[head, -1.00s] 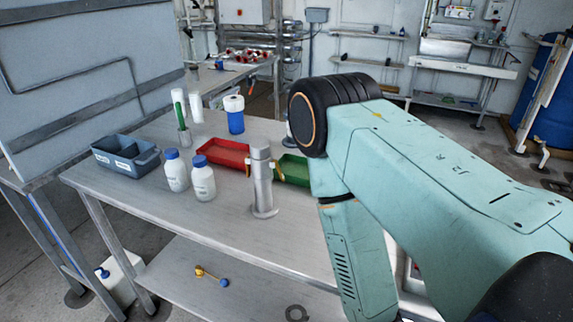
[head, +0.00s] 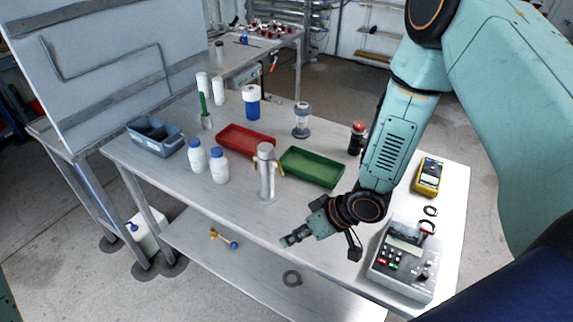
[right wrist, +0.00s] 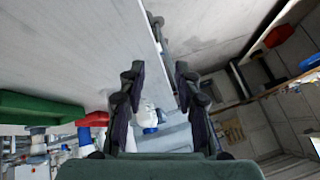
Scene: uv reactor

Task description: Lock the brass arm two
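A silver upright cylinder (head: 266,178) stands near the front edge of the metal table. Two small brass arms stick out near its top, one on the left (head: 255,164) and one on the right (head: 281,168). Which is arm two, and whether either is locked, I cannot tell. My right gripper (head: 287,241) is at the table's front edge, right of and nearer than the cylinder, apart from it. In the right wrist view its fingers (right wrist: 160,70) are spread with nothing held between them. My left gripper is not in view.
A red tray (head: 246,151) and a green tray (head: 337,173) lie behind the cylinder. Two white bottles (head: 219,177) (head: 197,166) stand left of it. A grey control box (head: 407,284) and yellow meter (head: 428,190) are at right. A lower shelf (head: 265,262) runs below.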

